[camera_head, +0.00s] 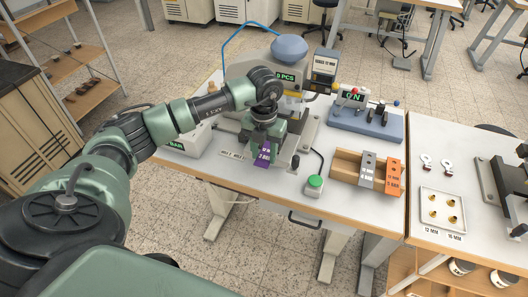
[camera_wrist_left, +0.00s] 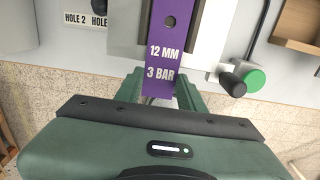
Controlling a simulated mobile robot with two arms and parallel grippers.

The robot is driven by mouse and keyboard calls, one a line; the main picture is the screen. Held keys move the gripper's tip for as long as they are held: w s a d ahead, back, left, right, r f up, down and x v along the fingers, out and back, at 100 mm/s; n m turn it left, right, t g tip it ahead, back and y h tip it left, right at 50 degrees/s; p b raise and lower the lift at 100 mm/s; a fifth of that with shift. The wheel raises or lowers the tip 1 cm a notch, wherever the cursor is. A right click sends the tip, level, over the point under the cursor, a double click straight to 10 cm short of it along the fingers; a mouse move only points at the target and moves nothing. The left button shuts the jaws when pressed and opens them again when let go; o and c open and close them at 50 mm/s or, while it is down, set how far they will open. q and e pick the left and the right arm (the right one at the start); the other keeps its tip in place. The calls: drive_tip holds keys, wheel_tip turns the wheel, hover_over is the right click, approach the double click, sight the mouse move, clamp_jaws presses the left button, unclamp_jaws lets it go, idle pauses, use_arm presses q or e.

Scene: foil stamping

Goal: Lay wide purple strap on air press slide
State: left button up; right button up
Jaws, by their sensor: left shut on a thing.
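In the left wrist view the strap (camera_wrist_left: 172,45) shows a hole and the print "12 MM" and "3 BAR". My left gripper (camera_wrist_left: 158,88) is shut on the strap's near end, its green fingers on either side. In the head view the gripper (camera_head: 265,138) is at the front of the press. The grey metal slide (camera_wrist_left: 124,25) shows under and beside the strap. I cannot tell whether the strap rests flat on it. My right gripper is not in view.
A green button (camera_head: 314,183) sits just right of the press. A wooden tray (camera_head: 345,164) holds a grey strap (camera_head: 367,168) and an orange strap (camera_head: 391,177). A blue stand (camera_head: 365,122) is behind it. A white "BAR" box (camera_head: 183,143) is left.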

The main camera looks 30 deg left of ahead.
use_arm(q)
drive_tip(key=shift+w+a, duration=0.1)
drive_tip(key=shift+w, duration=0.25)
idle(0.6)
drive_tip(key=o, duration=1.4)
wheel_tip(320, 180, up, 7)
drive_tip(key=shift+f+b, duration=0.1)
drive_tip(key=shift+b, duration=1)
drive_tip(key=shift+r, duration=0.55)
